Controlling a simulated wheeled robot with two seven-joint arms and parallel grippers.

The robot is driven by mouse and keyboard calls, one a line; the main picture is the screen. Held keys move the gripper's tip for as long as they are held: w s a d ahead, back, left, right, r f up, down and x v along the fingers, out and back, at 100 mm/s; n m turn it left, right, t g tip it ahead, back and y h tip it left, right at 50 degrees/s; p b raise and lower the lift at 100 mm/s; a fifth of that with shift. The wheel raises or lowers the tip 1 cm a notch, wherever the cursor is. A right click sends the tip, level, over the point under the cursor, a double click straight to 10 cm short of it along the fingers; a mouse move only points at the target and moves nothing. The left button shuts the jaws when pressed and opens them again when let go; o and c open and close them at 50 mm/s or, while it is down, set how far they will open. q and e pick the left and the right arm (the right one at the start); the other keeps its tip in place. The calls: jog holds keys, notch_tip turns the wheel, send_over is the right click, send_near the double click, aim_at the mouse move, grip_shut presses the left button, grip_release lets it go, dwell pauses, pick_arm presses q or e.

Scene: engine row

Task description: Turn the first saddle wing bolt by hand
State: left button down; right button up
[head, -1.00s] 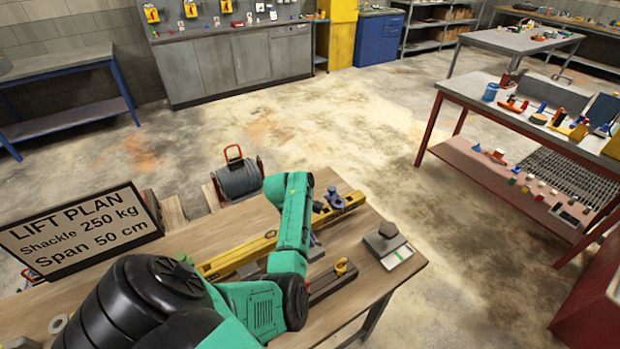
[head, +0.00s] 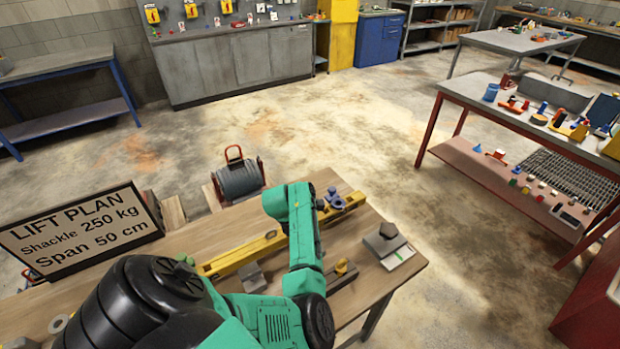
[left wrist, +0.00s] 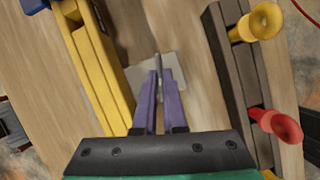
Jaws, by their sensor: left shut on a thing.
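The yellow beam (head: 243,254) lies along the wooden table, and it also shows at the left in the left wrist view (left wrist: 98,75). A blue-purple saddle with a knob (head: 335,199) sits on its far right part. My left gripper (left wrist: 158,76) has purple fingers closed around a thin grey upright piece (left wrist: 157,60), which looks like the wing of a bolt. A light grey plate (left wrist: 178,76) lies beyond the fingertips. Whether this piece joins the plate I cannot tell. My right gripper is not in view.
A dark rail (left wrist: 228,75) with yellow (left wrist: 262,22) and red (left wrist: 278,124) flared pieces lies right of the fingers. A grey block (head: 252,277) sits beside the beam. A grey weight (head: 385,238) stands near the table's right edge. The lift plan sign (head: 80,230) stands left.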

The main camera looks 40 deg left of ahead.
pick_arm(q)
jog(key=shift+s+d+f, duration=0.3)
jog(key=shift+s+f, duration=0.1)
jog(key=shift+f, duration=0.15)
jog(key=c, duration=1)
grip_release()
jog(key=v, duration=1)
jog(key=w+v, duration=0.1)
jog(key=v, duration=0.4)
jog(key=shift+a+r, duration=0.35)
